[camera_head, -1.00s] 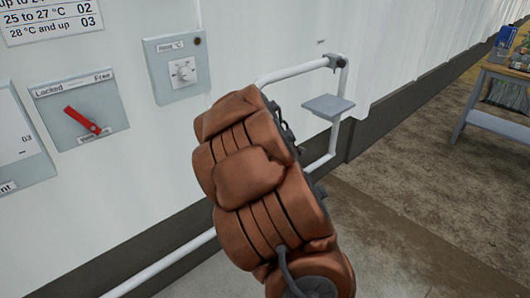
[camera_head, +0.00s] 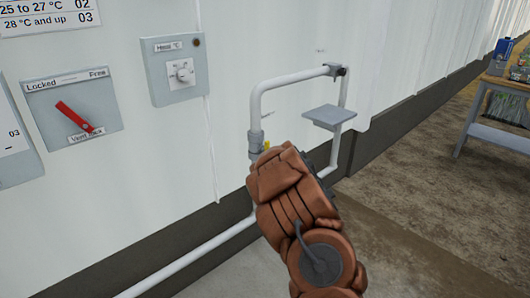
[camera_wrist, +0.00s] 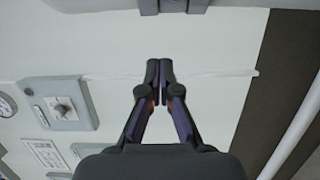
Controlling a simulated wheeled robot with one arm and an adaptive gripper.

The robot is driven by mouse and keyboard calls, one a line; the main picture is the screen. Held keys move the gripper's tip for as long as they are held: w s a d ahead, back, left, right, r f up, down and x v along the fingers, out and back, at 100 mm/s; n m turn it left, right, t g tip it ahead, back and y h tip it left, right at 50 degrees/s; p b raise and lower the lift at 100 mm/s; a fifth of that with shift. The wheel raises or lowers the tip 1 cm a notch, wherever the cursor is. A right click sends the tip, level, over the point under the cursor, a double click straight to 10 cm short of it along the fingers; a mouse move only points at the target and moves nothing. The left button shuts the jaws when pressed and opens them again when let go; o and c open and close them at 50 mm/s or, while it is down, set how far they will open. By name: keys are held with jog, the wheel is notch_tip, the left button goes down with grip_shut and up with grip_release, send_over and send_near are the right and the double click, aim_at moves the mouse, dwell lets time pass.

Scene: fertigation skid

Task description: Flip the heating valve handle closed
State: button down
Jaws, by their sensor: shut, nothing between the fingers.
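The heating valve (camera_head: 256,142) is a grey fitting on the left upright of the white pipe loop, low on the wall. My gripper's fingers are hidden in the head view. In the wrist view my gripper (camera_wrist: 166,72) is shut and empty, its fingertips together in front of the white wall. Grey shapes (camera_wrist: 170,6) cross the top edge of that view; I cannot tell what they are.
A heat dial box (camera_head: 177,70) and a vent lock panel (camera_head: 72,110) with a red lever are on the wall at left. A small grey shelf (camera_head: 328,116) juts out by the pipe loop. A thin cable (camera_head: 211,150) hangs left of the valve. A table (camera_head: 490,110) stands far right.

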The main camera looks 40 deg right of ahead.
jog(key=shift+w, duration=0.15)
jog(key=shift+w+d, duration=1.1)
jog(key=shift+w, duration=0.45)
jog(key=shift+w+d, duration=1.15)
jog(key=shift+w, duration=0.4)
jog(key=shift+w+d, duration=1.1)
jog(key=shift+w, duration=0.45)
